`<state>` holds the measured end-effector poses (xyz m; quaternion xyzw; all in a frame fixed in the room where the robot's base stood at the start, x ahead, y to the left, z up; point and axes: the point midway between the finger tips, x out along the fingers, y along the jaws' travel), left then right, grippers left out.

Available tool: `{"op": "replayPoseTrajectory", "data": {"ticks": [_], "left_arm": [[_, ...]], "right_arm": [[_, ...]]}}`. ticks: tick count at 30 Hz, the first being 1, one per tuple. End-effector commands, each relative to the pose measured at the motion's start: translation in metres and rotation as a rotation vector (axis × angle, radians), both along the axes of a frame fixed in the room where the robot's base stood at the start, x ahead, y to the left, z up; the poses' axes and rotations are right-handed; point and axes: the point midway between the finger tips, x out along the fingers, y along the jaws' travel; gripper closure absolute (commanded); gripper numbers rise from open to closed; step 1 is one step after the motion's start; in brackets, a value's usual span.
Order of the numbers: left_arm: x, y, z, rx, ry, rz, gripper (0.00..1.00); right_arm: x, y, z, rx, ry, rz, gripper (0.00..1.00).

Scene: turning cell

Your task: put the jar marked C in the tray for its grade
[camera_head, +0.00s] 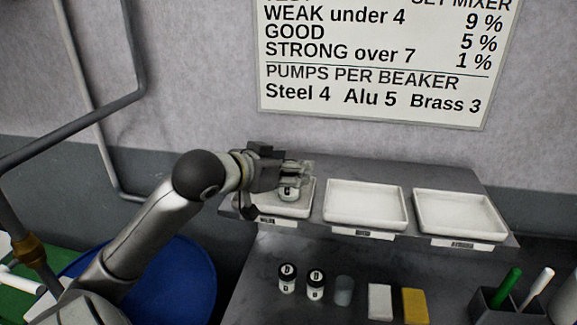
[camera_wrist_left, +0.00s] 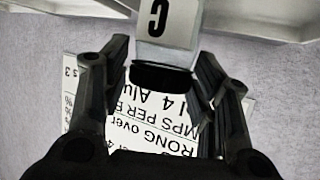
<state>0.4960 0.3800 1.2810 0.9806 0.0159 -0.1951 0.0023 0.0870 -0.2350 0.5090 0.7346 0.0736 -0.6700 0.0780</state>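The jar marked C (camera_wrist_left: 167,25) has a white body and a black cap. It appears upside down in the left wrist view, between the fingers of my left gripper (camera_wrist_left: 163,68). I cannot tell whether the jar touches the tray floor. The middle tray (camera_head: 365,205) and right tray (camera_head: 458,214) look empty. The tray labels are too small to read. My right gripper is not in view.
Two black-capped jars (camera_head: 288,277) (camera_head: 316,284), a grey cup (camera_head: 343,290), a white block (camera_head: 380,301) and a yellow block (camera_head: 414,305) stand on the lower bench. A pen holder (camera_head: 508,303) is at right, a blue drum (camera_head: 190,285) at left. A grade sign (camera_head: 375,118) hangs behind.

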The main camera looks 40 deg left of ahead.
Motion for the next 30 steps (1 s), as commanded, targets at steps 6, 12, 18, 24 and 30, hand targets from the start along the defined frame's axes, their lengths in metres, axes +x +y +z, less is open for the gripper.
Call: {"op": "replayPoseTrajectory", "data": {"ticks": [6, 12, 18, 24, 30], "left_arm": [[0.000, 0.000, 0.000, 0.000, 0.000, 0.000, 0.35], [0.000, 0.000, 0.005, 0.000, 0.000, 0.000, 0.35], [-0.017, 0.000, 0.010, 0.000, -0.002, 0.001, 0.35], [-0.031, -0.001, 0.012, 0.002, -0.005, -0.003, 0.35], [-0.039, -0.001, 0.017, 0.000, -0.005, -0.004, 0.35]], "right_arm": [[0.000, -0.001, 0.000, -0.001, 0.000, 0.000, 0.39], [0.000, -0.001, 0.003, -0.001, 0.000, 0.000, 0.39], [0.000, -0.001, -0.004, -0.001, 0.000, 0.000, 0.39], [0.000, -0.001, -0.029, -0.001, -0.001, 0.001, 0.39], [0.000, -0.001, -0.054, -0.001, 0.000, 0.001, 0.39]]}}
